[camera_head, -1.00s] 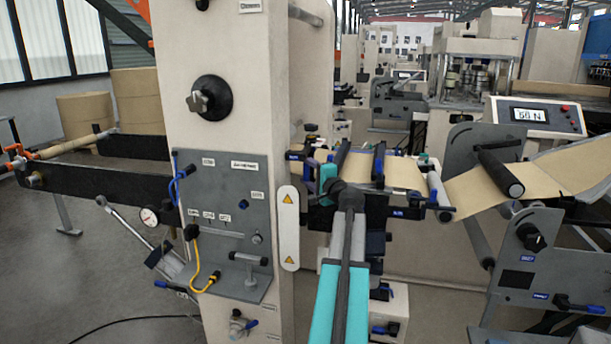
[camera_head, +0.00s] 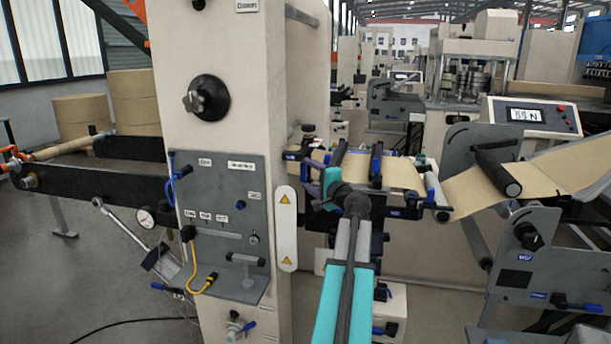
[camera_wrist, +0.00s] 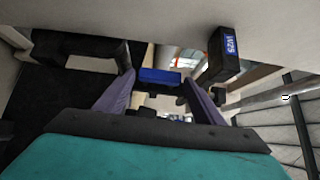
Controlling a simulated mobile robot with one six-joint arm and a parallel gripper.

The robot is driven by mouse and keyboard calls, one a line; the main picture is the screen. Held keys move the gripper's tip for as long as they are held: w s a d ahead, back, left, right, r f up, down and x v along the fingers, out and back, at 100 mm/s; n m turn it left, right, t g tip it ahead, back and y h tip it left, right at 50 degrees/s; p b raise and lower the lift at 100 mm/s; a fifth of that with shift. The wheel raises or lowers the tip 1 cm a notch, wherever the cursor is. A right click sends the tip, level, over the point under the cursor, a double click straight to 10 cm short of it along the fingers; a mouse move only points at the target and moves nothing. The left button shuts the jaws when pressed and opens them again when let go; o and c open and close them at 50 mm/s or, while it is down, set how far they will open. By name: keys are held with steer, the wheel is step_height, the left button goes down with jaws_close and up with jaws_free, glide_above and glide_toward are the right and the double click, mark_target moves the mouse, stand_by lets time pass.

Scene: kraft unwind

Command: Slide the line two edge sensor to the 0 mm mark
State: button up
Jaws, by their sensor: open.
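My gripper (camera_head: 314,189) is by the web guide frame, beside the cream machine column. In the wrist view my gripper (camera_wrist: 160,82) is open, its two purple fingers spread apart. A small block with a blue face (camera_wrist: 160,76) shows between the fingertips; contact cannot be told. I cannot tell whether this block is the line two edge sensor. A dark block with a blue label (camera_wrist: 225,50) stands to the right of the right finger; its lettering is hard to read. No scale or 0 mm mark is legible. My arm hides part of the guide frame in the head view.
The brown paper web (camera_head: 402,174) runs over rollers right of my gripper. The cream column (camera_head: 245,95) stands close on the left, with a grey panel (camera_head: 222,215) and a white warning plate (camera_head: 286,228). A tension display (camera_head: 525,115) is at the right.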

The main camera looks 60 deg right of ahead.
steer(key=b+v, duration=0.1)
steer(key=v, duration=0.9)
steer(key=shift+s, duration=0.25)
stand_by(0.3)
